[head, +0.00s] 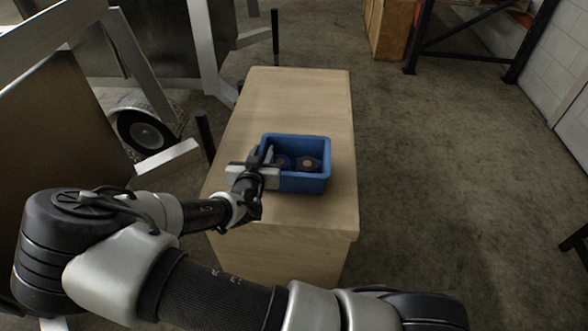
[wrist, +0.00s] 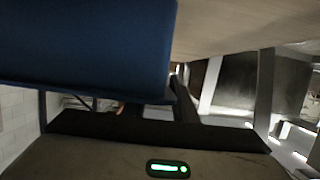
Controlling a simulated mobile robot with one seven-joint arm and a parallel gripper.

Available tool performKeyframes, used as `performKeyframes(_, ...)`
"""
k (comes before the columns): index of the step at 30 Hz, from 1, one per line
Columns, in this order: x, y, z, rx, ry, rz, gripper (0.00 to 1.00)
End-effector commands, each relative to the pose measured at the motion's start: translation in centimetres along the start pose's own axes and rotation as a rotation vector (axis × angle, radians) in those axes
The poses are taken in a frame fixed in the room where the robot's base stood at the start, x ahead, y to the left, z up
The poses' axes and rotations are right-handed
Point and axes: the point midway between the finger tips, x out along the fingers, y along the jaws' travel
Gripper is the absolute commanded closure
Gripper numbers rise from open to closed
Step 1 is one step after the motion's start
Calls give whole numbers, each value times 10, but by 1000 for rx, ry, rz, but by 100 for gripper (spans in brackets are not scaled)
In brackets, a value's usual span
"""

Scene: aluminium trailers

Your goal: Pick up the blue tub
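The blue tub (head: 312,182) sits on the near part of a wooden box-like table (head: 298,95). It is open on top and holds two dark round items with tan centres (head: 308,163). My gripper (head: 264,156) is at the tub's left wall, and a finger seems to reach over the rim there. In the wrist view the tub (wrist: 85,45) fills the upper left, very close to the camera. It hides part of the fingers, so I cannot tell whether they are closed on the wall.
Aluminium trailer frames and a wheel (head: 143,133) stand left of the table. The far half of the tabletop is clear. Concrete floor (head: 430,150) lies open to the right. A cardboard box (head: 391,28) and a dark rack (head: 460,55) stand at the back right.

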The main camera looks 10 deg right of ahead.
Motion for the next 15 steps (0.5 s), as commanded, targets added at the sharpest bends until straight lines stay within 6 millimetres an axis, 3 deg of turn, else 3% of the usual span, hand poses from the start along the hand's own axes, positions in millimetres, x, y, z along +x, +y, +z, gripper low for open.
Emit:
performKeyframes(7, 2, 0, 0, 0, 0, 0, 75)
performKeyframes(11, 2, 0, 0, 0, 0, 0, 97)
performKeyframes(15, 2, 0, 0, 0, 0, 0, 100)
